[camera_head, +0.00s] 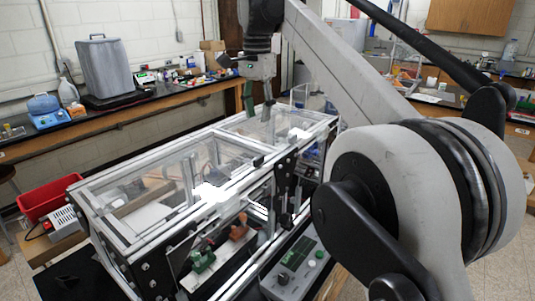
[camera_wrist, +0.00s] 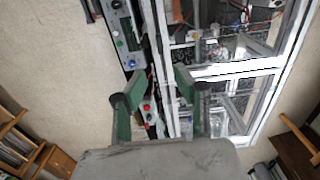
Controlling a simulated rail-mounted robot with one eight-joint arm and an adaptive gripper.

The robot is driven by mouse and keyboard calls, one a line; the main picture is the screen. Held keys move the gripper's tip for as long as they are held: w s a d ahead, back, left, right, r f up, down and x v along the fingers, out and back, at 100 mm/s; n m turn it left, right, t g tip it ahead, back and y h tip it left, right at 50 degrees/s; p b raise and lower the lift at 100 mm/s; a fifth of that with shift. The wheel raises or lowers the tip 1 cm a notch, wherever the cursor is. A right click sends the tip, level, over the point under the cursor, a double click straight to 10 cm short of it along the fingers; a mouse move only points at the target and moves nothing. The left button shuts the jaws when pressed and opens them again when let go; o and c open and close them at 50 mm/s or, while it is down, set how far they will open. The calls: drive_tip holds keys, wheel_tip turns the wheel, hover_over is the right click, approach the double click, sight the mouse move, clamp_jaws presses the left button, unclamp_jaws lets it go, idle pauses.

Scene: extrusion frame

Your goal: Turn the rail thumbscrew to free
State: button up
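My gripper (camera_head: 258,106) hangs above the clear-topped extrusion frame (camera_head: 150,235), over its far half. Its two green fingers are apart with nothing between them; they also show spread in the wrist view, where my gripper (camera_wrist: 160,82) is over the frame's edge beside a control box. I cannot pick out the rail thumbscrew for certain. A dark upright bracket (camera_head: 286,180) with small black knob-like parts stands at the frame's near side, clear of my gripper. The wrist view shows the frame's bright bars (camera_wrist: 240,68) at the right.
A grey control box (camera_head: 294,265) with buttons stands at the frame's front right; it also shows in the wrist view (camera_wrist: 122,38). A red bin (camera_head: 50,198) is left of the frame. A bench (camera_head: 120,118) with lab items runs along the wall. Clear panels cover the frame's top.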

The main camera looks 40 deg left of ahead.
sight(259, 157)
wheel_tip(259, 157, down, 14)
drive_tip(key=shift+s+r+p, duration=0.1)
drive_tip(key=shift+r+p, duration=0.1)
drive_tip(key=shift+p, duration=0.45)
clamp_jaws()
